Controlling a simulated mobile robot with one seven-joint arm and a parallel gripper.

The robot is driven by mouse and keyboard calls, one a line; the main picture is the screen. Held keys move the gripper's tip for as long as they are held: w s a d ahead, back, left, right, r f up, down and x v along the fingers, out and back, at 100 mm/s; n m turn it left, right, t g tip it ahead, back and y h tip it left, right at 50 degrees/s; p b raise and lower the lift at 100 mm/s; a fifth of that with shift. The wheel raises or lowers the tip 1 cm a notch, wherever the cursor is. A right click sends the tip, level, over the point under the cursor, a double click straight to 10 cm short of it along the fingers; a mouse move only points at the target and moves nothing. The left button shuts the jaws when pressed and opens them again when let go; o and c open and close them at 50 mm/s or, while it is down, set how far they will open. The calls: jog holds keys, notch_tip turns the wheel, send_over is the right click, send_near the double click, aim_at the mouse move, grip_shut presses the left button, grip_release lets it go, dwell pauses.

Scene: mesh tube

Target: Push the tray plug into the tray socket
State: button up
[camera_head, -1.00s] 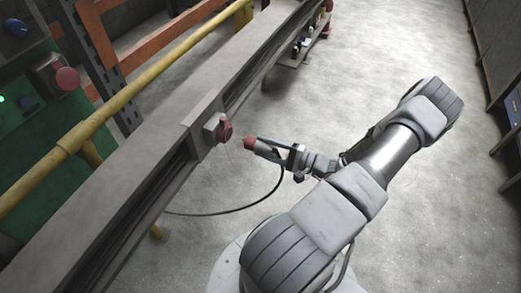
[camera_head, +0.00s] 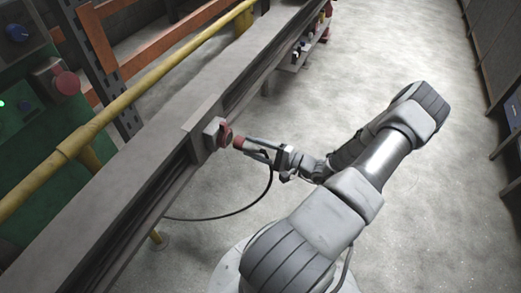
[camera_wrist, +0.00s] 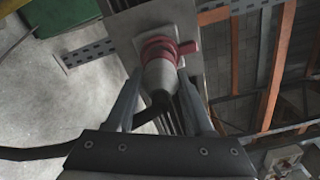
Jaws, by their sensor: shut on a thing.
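The tray plug (camera_head: 239,143) is a grey body with a red front end and a black cable; it also shows in the wrist view (camera_wrist: 160,75). My gripper (camera_head: 265,153) is shut on the plug and points it toward the tray. The tray socket (camera_head: 222,135) is a red round fitting on a grey box on the tray's side.
The long grey cable tray (camera_head: 165,150) runs diagonally, with a yellow rail (camera_head: 140,87) behind it. The black cable (camera_head: 235,211) hangs below the plug. A green panel with a red button (camera_head: 67,84) stands at left. The floor at right is clear.

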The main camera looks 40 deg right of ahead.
jog(key=shift+x, duration=0.8)
jog(key=shift+w+a, duration=0.2)
jog(key=shift+w, duration=0.25)
dwell(2.1)
jog(key=o, duration=1.3)
jog(key=shift+o, duration=0.2)
jog(key=shift+s+p, duration=0.1)
jog(key=shift+p, duration=0.2)
jog(key=p+v, duration=0.2)
jog(key=v, duration=1.5)
